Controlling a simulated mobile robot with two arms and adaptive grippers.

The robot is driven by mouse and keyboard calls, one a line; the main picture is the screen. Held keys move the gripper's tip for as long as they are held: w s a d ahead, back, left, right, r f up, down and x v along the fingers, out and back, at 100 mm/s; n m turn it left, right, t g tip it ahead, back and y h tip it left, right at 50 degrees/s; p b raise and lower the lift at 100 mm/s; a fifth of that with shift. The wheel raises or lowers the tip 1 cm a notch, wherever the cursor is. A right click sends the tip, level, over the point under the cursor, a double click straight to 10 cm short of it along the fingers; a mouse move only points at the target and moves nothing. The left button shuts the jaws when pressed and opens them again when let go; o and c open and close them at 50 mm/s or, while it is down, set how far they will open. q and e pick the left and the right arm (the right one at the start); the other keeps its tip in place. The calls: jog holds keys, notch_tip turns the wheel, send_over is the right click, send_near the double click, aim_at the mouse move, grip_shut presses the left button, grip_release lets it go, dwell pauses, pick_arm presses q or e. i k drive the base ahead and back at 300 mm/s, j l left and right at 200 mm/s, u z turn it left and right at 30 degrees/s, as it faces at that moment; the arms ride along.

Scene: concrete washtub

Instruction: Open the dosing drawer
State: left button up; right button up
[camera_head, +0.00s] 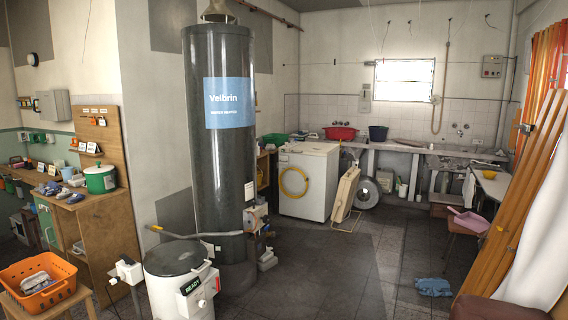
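No dosing drawer can be clearly made out. A white washer-like appliance (318,181) stands at the back centre, with a yellow hose ring (294,182) on its side. Whether either unit has the drawer cannot be told from here. Neither of my grippers is in view.
A tall dark boiler (220,140) marked "Velbrin" stands left of centre. An orange basket (38,284) is at the front left. Wooden planks (525,185) lean at the right. A blue cloth (433,287) lies on the floor. The middle floor (340,270) is clear.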

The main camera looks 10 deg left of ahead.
aim_at(283, 159)
jog(key=i+j+u, duration=0.1)
jog(key=i+j, duration=0.25)
jog(key=i, duration=0.15)
jog(key=i+j+u, duration=0.15)
jog(key=i+j, duration=0.2)
jog(key=i+z, duration=0.25)
jog(key=i, duration=0.35)
jog(key=i+z, duration=0.3)
jog(key=i, duration=0.35)
jog(key=i+j+z, duration=0.25)
jog(key=i, duration=2.25)
jog(key=i+u, duration=0.2)
jog(key=i, duration=0.3)
jog(key=i+l+u, duration=0.2)
jog(key=i, duration=0.25)
jog(key=i+u, duration=0.2)
jog(key=i, duration=0.3)
jog(key=i+l+u, duration=0.2)
jog(key=i, duration=0.25)
